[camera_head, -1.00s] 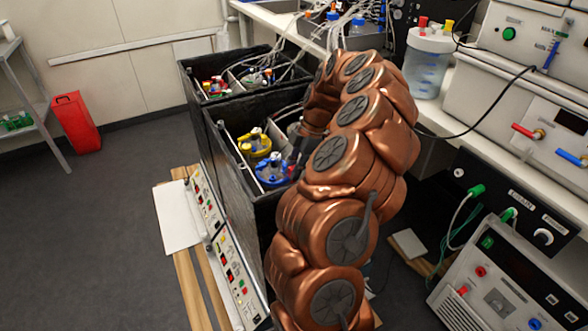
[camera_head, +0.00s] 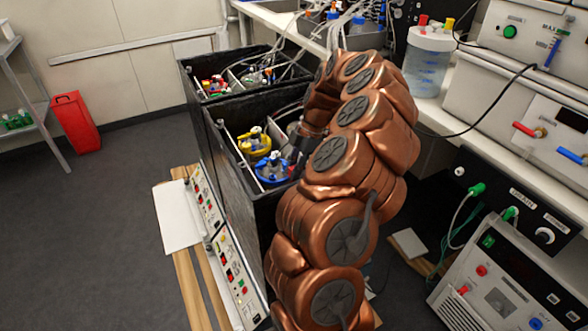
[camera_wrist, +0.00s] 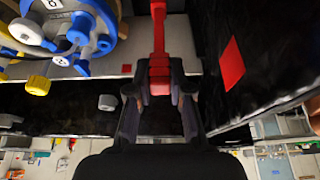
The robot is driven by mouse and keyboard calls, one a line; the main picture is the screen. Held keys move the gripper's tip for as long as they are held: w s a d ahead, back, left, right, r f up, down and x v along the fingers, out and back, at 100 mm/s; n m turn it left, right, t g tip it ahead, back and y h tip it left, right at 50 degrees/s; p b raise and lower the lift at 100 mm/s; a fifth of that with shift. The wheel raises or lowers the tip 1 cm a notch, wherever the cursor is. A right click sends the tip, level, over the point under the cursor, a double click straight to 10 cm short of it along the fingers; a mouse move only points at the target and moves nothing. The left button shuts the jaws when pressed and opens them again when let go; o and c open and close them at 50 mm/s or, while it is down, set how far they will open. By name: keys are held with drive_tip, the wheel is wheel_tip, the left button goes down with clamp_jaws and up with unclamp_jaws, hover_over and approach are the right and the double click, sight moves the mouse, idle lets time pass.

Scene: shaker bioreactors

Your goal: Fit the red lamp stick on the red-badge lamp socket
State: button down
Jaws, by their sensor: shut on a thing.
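In the wrist view my gripper (camera_wrist: 160,92) is shut on the red lamp stick (camera_wrist: 158,45), which points up the picture away from the fingers. A large red badge (camera_wrist: 232,64) is on a dark wall to the right of the stick. In the head view my gripper (camera_head: 302,147) is a dark shape inside the black tub, partly behind my arm; the stick is hidden there.
A blue-capped vessel (camera_head: 272,168) and a yellow-capped one (camera_head: 254,142) stand in the near black tub (camera_head: 232,155), close left of my gripper. The blue cap (camera_wrist: 75,22) also shows in the wrist view. A second tub (camera_head: 195,98) with tubing is behind. Bench instruments (camera_head: 520,130) stand right.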

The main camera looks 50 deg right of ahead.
drive_tip(key=shift+f+b, duration=1.5)
drive_tip(key=shift+b, duration=0.15)
idle(1.9)
drive_tip(key=c, duration=1)
unclamp_jaws()
drive_tip(key=shift+r, duration=0.1)
drive_tip(key=shift+v, duration=5.95)
